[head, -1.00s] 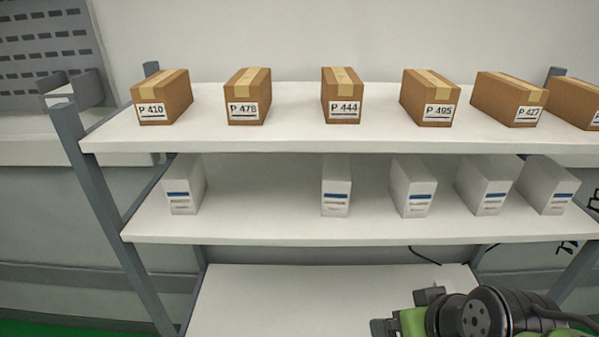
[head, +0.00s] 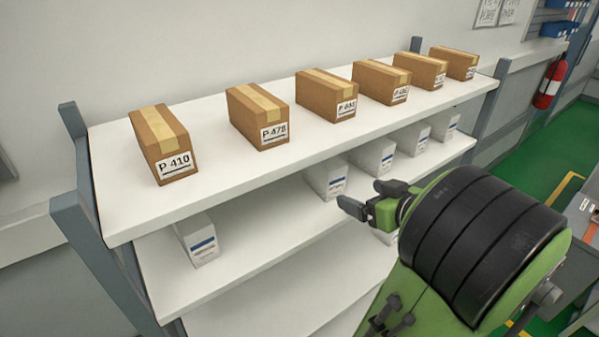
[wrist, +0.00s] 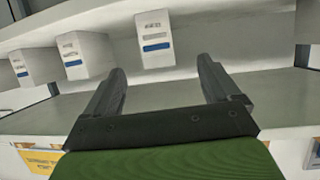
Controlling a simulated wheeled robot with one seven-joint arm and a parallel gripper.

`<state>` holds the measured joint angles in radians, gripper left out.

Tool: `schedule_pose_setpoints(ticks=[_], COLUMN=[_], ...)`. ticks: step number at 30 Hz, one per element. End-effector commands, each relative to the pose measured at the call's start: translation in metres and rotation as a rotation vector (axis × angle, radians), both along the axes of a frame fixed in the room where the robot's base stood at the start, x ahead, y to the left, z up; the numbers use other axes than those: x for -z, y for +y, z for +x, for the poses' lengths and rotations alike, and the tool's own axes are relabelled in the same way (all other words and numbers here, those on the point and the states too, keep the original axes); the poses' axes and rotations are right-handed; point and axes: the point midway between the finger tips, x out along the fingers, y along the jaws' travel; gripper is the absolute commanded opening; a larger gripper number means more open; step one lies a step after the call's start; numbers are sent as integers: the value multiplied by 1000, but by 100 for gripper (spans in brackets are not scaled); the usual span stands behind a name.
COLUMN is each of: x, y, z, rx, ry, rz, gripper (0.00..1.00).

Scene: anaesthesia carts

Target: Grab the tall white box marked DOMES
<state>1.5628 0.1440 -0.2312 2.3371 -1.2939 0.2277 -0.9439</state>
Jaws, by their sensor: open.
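Several white boxes with blue-striped labels stand on the middle shelf. Their print is too small to read, so I cannot tell which is marked DOMES. One white box (head: 325,178) stands just right of a wide gap; it seems to be the box (wrist: 155,40) ahead between my fingers in the wrist view, which looks upside down. My gripper (head: 362,200) is open and empty in front of the row, apart from the boxes. It also shows in the wrist view (wrist: 162,72). Another white box (head: 198,240) stands alone at the left end.
Several brown cartons with P-number labels, such as P-410 (head: 163,146), stand on the top shelf (head: 115,205) above the white boxes. A grey post (head: 95,250) bounds the rack at left. A fire extinguisher (head: 549,84) hangs at far right.

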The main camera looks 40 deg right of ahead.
Motion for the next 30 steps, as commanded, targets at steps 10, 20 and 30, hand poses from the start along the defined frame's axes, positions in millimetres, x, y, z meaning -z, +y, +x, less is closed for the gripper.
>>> schedule_pose_setpoints(ticks=[10, 20, 30], x=[31, 47, 57], y=[-13, -22, -27], z=[77, 123, 137], rx=[-10, -11, -4], ry=[3, 3, 3], rz=[6, 6, 2], gripper=[89, 89, 89])
